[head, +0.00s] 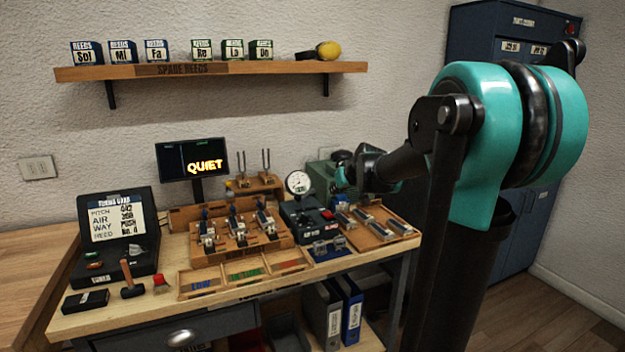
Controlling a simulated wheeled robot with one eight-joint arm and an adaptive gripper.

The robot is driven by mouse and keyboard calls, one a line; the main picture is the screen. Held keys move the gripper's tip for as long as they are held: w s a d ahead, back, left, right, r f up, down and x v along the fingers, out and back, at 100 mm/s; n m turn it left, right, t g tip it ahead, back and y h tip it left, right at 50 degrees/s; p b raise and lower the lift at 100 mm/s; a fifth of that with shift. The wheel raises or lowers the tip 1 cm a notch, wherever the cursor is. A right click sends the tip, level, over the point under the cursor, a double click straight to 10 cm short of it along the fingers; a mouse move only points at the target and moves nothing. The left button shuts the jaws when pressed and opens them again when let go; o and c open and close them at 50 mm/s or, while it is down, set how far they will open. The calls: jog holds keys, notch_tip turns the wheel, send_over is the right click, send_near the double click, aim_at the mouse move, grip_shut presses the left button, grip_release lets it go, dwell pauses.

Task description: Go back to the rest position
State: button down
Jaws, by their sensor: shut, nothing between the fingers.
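My gripper (342,169) is at the far end of my teal and black arm, which reaches in from the right side of the head view. It hangs over the back right of the workbench (130,318), above the wooden tray (378,228) and to the right of the round dial gauge (298,183). The gripper is shut and holds nothing. It is small in this view, and its fingertips are partly hard to make out.
A wooden rack with reed parts (185,245) stands mid-bench, below a screen reading QUIET (192,158). A green box (322,172) is behind the gauge. A shelf (210,71) holds labelled boxes. A blue cabinet (475,45) stands behind my arm. Floor shows at lower right.

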jog(key=s+d+f+m+g+h, duration=0.1)
jog(key=s+f, duration=0.6)
jog(key=s, duration=0.4)
jog(key=s+d+f+m+g+h, duration=0.1)
jog(key=s+f+g, duration=0.1)
jog(key=s+f, duration=0.5)
jog(key=s+d+f+m+g+h, duration=0.1)
jog(key=s+f, duration=0.7)
jog(key=s, duration=0.8)
jog(key=shift+s+d+g, duration=0.25)
jog(key=shift+d+g, duration=0.05)
jog(key=shift+g, duration=0.3)
